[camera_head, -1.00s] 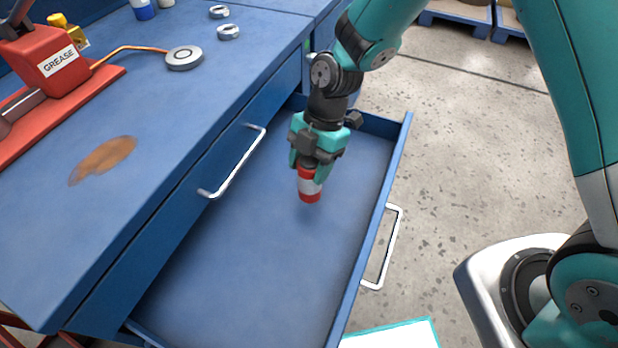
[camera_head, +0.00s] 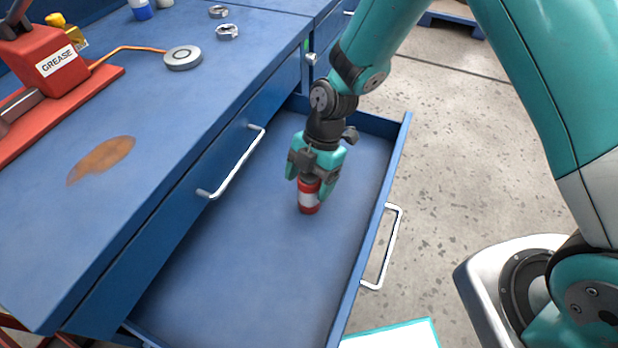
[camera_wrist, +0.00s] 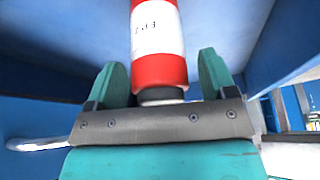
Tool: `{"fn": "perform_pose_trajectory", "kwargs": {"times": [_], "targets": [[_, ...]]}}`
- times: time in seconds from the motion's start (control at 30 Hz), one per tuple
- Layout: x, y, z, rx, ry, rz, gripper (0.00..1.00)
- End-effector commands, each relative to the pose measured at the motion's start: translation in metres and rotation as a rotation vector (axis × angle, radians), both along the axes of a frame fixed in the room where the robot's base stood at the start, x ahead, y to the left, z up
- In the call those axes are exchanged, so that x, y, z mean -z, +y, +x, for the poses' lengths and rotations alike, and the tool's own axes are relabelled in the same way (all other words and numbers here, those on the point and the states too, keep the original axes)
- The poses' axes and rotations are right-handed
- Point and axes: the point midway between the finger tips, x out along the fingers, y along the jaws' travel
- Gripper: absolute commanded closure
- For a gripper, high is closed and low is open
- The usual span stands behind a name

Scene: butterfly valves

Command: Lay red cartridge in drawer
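The red cartridge (camera_head: 309,197) with a white label band is upright, inside the open blue drawer (camera_head: 260,270). Its lower end is at or very near the drawer floor; I cannot tell if it touches. My gripper (camera_head: 314,185) points down over it, with its teal fingers on either side of the cartridge's upper part. In the wrist view the cartridge (camera_wrist: 160,65) stands out from between the two fingers, with a dark neck at the gripper end. Small gaps seem to show beside the neck, and the finger contact is partly hidden.
The drawer floor is otherwise empty, with free room toward the front. Low walls and a silver handle (camera_head: 385,250) bound it at the right. The blue bench top (camera_head: 190,100) at the left holds a red grease device (camera_head: 60,65), a round grey disc (camera_head: 183,57) and metal nuts.

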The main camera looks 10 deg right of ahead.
Motion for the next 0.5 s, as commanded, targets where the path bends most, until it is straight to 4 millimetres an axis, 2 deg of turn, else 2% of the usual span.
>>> {"fn": "perform_pose_trajectory", "kwargs": {"times": [0.27, 0.37, 0.5], "targets": [[-0.008, -0.001, 0.002, 0.001, -0.002, 0.000, 0.23], [-0.022, -0.005, 0.006, 0.002, -0.004, 0.002, 0.23], [-0.051, -0.014, 0.014, 0.003, -0.006, 0.003, 0.23]]}}
